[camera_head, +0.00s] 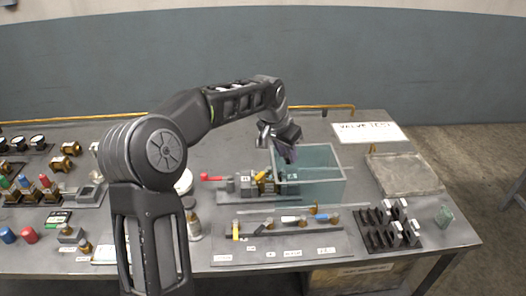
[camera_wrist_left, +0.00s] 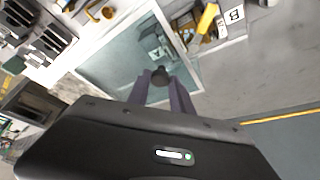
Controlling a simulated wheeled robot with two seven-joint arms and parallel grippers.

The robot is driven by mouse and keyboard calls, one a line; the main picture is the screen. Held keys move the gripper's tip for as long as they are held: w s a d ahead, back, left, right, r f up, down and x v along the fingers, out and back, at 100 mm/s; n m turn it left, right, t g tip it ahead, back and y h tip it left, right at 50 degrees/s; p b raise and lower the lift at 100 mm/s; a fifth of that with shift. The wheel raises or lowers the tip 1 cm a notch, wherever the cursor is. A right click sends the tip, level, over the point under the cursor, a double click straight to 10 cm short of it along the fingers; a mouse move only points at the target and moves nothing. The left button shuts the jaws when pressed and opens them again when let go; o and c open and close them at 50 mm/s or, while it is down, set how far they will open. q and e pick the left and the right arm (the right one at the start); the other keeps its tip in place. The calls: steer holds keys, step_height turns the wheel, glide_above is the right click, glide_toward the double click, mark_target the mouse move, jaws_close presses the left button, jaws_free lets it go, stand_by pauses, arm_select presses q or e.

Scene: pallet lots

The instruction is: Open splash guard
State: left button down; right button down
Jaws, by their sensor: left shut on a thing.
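The splash guard (camera_head: 322,182) is a clear box-like screen on the bench, right of the valve test rig (camera_head: 252,183). Its transparent pane also shows in the left wrist view (camera_wrist_left: 118,62). My left gripper (camera_head: 288,158) is at the guard's upper left edge. In the left wrist view its two purple fingers (camera_wrist_left: 163,84) are closed around a dark round knob (camera_wrist_left: 160,76) at the pane's edge. The knob is hidden behind the fingers in the head view. My right gripper is not in view.
A grey tray (camera_head: 403,174) lies right of the guard. A black rack (camera_head: 390,229) and a board with several small valves (camera_head: 282,238) lie in front. Gauges and coloured fittings crowd the left side. A "VALVE TEST" sign (camera_head: 369,132) lies at the back right.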

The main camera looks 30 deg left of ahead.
mark_target(318, 160)
arm_select(q)
steer(key=w+d, duration=0.1)
steer(key=d, duration=0.1)
steer(key=w+d+p, duration=0.1)
steer(key=w+d, duration=0.3)
steer(key=d, duration=0.1)
steer(key=shift+w, duration=0.15)
steer(key=c, duration=1.1)
jaws_free()
steer(key=shift+a, duration=0.1)
steer(key=shift+r, duration=0.1)
steer(key=b+v, duration=0.1)
steer(key=v, duration=0.6)
steer(key=shift+r, duration=0.3)
